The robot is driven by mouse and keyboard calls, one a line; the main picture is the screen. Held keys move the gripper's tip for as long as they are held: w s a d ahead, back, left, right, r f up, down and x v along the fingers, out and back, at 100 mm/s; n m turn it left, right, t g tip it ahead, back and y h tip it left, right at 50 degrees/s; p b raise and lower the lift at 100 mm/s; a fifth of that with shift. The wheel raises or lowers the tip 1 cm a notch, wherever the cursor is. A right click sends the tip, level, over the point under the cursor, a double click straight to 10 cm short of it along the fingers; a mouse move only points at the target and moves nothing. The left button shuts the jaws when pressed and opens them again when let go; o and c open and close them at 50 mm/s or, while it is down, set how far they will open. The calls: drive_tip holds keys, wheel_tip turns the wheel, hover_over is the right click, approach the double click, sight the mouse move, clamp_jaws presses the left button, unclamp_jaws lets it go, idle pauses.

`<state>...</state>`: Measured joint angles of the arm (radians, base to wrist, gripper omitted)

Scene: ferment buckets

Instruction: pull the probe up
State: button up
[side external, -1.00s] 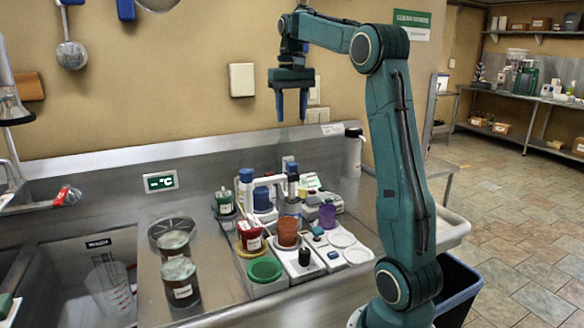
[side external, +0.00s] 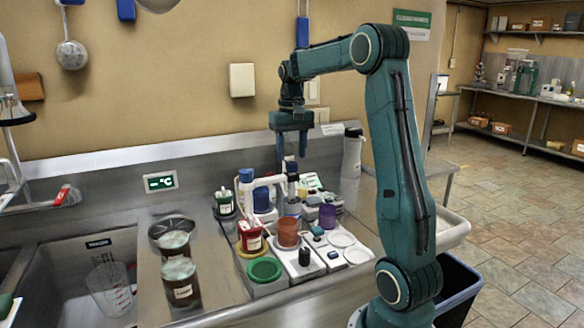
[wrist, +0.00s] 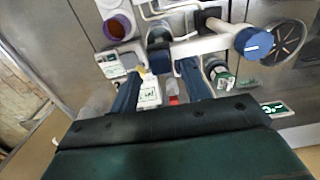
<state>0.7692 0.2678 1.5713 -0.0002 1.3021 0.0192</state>
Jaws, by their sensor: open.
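My gripper (side external: 291,160) is open and empty, pointing down just above the instrument stand at the back of the bench. In the wrist view its two blue fingers (wrist: 160,72) are apart. A white horizontal arm (side external: 268,181) runs from a blue-capped white post (side external: 246,176) to an upright, dark-topped piece (side external: 292,188), which seems to be the probe, directly under the fingers. Its lower end is at a clear vessel and partly hidden. In the wrist view the white arm (wrist: 205,45) and blue cap (wrist: 255,43) lie just beyond the right finger. I cannot tell whether a finger touches the stand.
Around the stand are a red container (side external: 250,236), an orange cup (side external: 287,232), a purple cup (side external: 327,215), a green dish (side external: 264,269) and a green-capped jar (side external: 224,202). Two jars (side external: 180,282) stand left, beside the sink (side external: 75,280). The space above the bench left of my gripper is clear.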

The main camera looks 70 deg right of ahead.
sight(292, 163)
drive_tip(key=shift+f, duration=1.55)
drive_tip(key=shift+c, duration=0.2)
drive_tip(key=shift+r, duration=0.1)
clamp_jaws()
